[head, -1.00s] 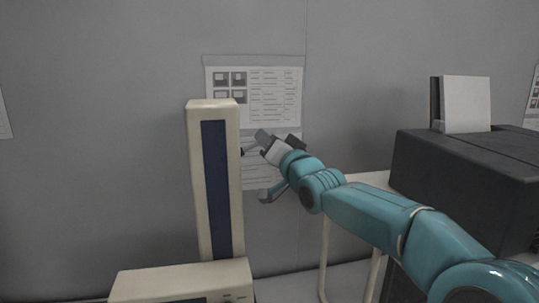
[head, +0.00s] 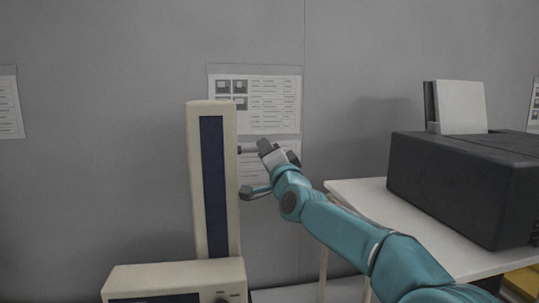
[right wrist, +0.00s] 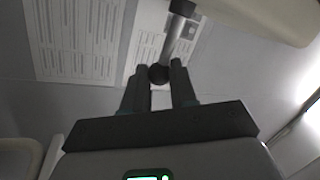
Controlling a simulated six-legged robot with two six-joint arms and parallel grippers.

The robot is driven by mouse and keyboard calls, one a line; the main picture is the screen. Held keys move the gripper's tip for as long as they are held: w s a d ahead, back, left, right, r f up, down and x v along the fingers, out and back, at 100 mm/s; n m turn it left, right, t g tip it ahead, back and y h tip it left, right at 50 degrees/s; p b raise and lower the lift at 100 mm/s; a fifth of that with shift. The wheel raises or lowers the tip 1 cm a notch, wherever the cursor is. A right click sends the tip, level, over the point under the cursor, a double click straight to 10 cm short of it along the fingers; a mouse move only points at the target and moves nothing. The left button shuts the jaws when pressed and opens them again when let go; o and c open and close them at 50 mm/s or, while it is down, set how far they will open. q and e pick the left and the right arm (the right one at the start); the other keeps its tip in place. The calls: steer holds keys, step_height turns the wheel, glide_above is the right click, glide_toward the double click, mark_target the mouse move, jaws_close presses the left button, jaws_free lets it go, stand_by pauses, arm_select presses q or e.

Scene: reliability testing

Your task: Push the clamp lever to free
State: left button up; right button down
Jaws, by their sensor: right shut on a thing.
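The clamp lever is a short metal rod on the right side of the tester's tall beige column (head: 198,175), which has a dark blue strip. In the head view the lever (head: 247,150) points right, toward my right gripper (head: 265,148). In the right wrist view the lever (right wrist: 173,45) is a bright rod coming down from a dark joint to a round black knob (right wrist: 158,73). The knob lies between the fingertips of my right gripper (right wrist: 160,75), which is shut on it. The fingers partly cover the lever's end in the head view. My left gripper is out of view.
A beige base unit (head: 170,278) stands below the column. At the right, a black printer (head: 460,180) stands on a white table (head: 345,192). A printed sheet (head: 270,100) hangs on the grey wall behind. The space left of the column is clear.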

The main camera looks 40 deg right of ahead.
steer(key=shift+w+f, duration=0.1)
steer(key=shift+f, duration=0.1)
steer(key=c, duration=1.2)
jaws_free()
steer(key=shift+a, duration=0.1)
steer(key=shift+r, duration=0.1)
steer(key=b+v, duration=0.5)
steer(key=v, duration=1.1)
steer(key=shift+s, duration=0.2)
steer(key=shift+s, duration=0.1)
